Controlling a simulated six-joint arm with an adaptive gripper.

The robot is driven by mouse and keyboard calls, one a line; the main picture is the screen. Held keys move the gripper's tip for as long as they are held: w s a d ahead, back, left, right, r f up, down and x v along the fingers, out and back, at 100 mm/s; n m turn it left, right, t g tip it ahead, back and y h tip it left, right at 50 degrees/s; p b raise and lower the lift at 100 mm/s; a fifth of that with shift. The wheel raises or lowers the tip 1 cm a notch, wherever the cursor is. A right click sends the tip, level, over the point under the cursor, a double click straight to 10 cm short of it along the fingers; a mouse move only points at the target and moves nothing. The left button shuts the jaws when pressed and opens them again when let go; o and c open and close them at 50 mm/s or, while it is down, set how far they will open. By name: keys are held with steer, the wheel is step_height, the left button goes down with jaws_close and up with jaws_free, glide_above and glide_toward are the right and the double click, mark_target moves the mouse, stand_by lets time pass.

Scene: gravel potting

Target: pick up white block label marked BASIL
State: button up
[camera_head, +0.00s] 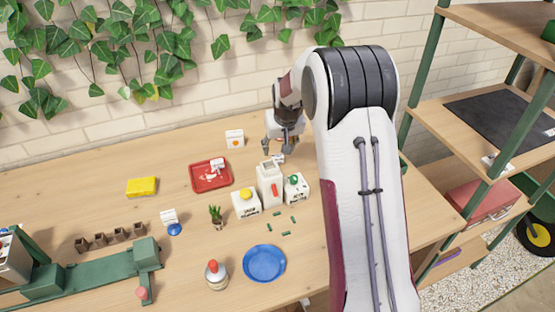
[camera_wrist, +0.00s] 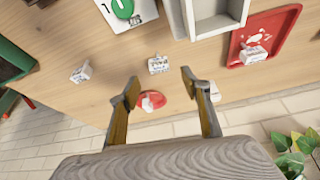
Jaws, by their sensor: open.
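My gripper (camera_head: 278,148) is open, pointing down over the back of the table; its two fingers (camera_wrist: 160,84) show apart in the wrist view. A small white block label (camera_wrist: 158,65) with dark lettering lies on the wood just beyond the fingertips, roughly between them; in the head view it shows beside my gripper (camera_head: 278,159). A second white block label (camera_wrist: 82,72) lies to its left. A third (camera_wrist: 253,55) is on the red tray (camera_head: 198,186). The lettering is too small to read, so I cannot tell which says BASIL. Nothing is held.
A red round thing (camera_wrist: 152,100) lies between the fingers. A blue plate (camera_head: 265,263) lies nearer.

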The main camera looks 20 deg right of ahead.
mark_target(278, 156)
steer(key=shift+w+f, duration=0.2)
steer(key=shift+f, duration=0.35)
steer(key=shift+x, duration=2.6)
steer(key=shift+w+d+r, duration=0.1)
steer(key=shift+d, duration=0.05)
steer(key=c, duration=1)
